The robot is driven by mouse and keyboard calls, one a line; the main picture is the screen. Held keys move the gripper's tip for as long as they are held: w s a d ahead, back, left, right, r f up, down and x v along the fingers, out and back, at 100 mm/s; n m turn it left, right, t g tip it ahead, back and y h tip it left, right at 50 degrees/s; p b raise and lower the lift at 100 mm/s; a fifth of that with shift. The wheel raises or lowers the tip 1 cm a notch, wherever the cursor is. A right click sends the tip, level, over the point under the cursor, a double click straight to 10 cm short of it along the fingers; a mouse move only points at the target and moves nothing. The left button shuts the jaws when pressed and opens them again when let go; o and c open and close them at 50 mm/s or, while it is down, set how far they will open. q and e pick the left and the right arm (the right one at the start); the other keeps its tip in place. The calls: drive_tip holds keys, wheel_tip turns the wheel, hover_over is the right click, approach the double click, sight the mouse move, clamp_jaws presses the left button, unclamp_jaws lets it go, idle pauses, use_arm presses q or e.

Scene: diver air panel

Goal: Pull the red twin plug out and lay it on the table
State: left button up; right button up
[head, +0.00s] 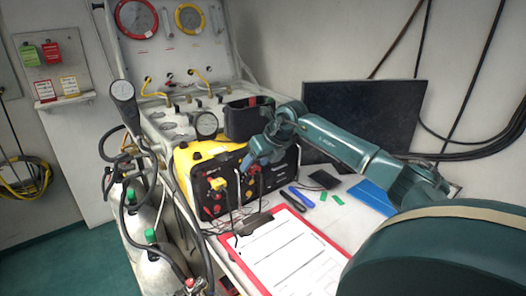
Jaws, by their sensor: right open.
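A yellow and black box (194,154) stands on the table, its dark front panel facing me. Small red parts (208,213) show at the panel's lower left, and a yellow plug (217,183) sits above them. At this size I cannot tell which red part is the twin plug. My right gripper (247,164) is open, close in front of the panel's upper right, and hides part of it. I see nothing held in it. My left gripper is out of view.
A red-edged clipboard (262,286) with paper covers the table in front of the box. Blue and black pens (301,197), green pieces and a dark flat item (325,179) lie to its right. A black screen (370,115) stands behind. Cylinders and hoses (158,268) crowd the left.

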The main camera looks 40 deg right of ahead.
drive_tip(key=shift+w+f, duration=0.15)
drive_tip(key=shift+f, duration=0.15)
drive_tip(key=shift+c, duration=0.4)
drive_tip(key=c, duration=1.1)
drive_tip(key=shift+s+a+b, duration=0.15)
drive_tip(key=shift+s+b, duration=0.65)
drive_tip(key=shift+s, duration=0.7)
drive_tip(key=shift+s, duration=0.25)
drive_tip(key=shift+r, duration=0.15)
